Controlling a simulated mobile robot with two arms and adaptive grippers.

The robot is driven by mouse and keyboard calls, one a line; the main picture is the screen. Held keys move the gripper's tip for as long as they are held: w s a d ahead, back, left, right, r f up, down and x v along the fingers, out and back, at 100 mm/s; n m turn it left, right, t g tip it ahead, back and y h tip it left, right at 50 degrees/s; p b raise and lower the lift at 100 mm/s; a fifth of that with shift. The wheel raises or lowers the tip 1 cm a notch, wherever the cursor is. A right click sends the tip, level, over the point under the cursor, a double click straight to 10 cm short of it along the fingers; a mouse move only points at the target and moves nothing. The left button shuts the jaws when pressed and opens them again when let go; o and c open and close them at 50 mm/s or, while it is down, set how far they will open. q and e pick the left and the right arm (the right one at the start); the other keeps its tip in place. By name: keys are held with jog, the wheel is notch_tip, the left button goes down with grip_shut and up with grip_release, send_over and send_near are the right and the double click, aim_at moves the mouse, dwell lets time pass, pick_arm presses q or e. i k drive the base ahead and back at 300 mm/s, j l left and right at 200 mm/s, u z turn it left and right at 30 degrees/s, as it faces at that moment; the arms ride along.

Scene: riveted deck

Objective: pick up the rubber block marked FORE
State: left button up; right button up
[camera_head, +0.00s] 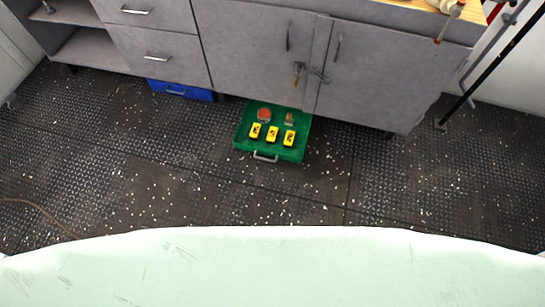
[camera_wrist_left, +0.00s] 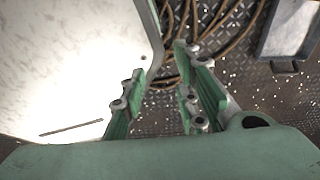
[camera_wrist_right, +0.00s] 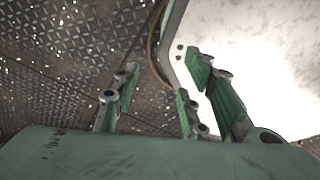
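Three yellow blocks with dark markings lie in a row on a green tray (camera_head: 243,141) on the floor: a left block (camera_head: 255,131), a middle block (camera_head: 272,134) and a right block (camera_head: 289,138). Their markings are too small to read, so I cannot tell which says FORE. Neither gripper shows in the head view. In the left wrist view my left gripper (camera_wrist_left: 160,88) is open and empty. In the right wrist view my right gripper (camera_wrist_right: 158,88) is open and empty. Both are away from the tray.
A red round thing (camera_head: 264,114) and a small orange-brown thing (camera_head: 289,118) share the tray. Grey cabinets (camera_head: 260,50) stand right behind it. A blue box (camera_head: 181,90) is under the drawers. Speckled floor before the tray is clear.

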aim_at(288, 141)
jog(key=i+j, duration=0.75)
jog(key=i+j+z, duration=0.15)
jog(key=z, duration=0.25)
jog(key=i+j+z, duration=0.15)
jog(key=z, duration=0.2)
jog(key=i+j+z, duration=0.1)
jog(key=j+z, duration=0.3)
jog(key=l, duration=0.1)
